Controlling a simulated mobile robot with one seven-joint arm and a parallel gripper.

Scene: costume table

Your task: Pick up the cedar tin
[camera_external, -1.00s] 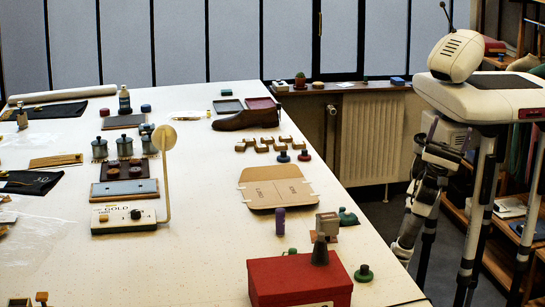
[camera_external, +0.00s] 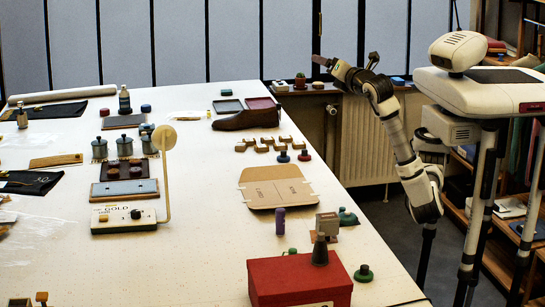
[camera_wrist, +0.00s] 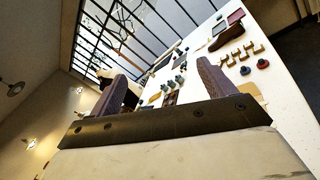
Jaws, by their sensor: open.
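No label that reads cedar is legible, so I cannot tell which thing is the cedar tin. Several grey lidded canisters (camera_external: 124,146) stand on the left half of the white table; they show small in the wrist view (camera_wrist: 180,80). Low round dark tins (camera_external: 146,108) sit farther back. My gripper (camera_external: 322,62) is raised beyond the table's right edge, near the windows, far from the canisters. In the wrist view its two fingers (camera_wrist: 165,85) are apart with nothing between them.
A brown shoe (camera_external: 246,119), wooden blocks (camera_external: 262,144) and knobbed stampers (camera_external: 304,156) lie along the table's right side. A red box (camera_external: 298,282) stands at the front. A thin upright paddle (camera_external: 165,165) rises beside the canisters. The table's middle is mostly clear.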

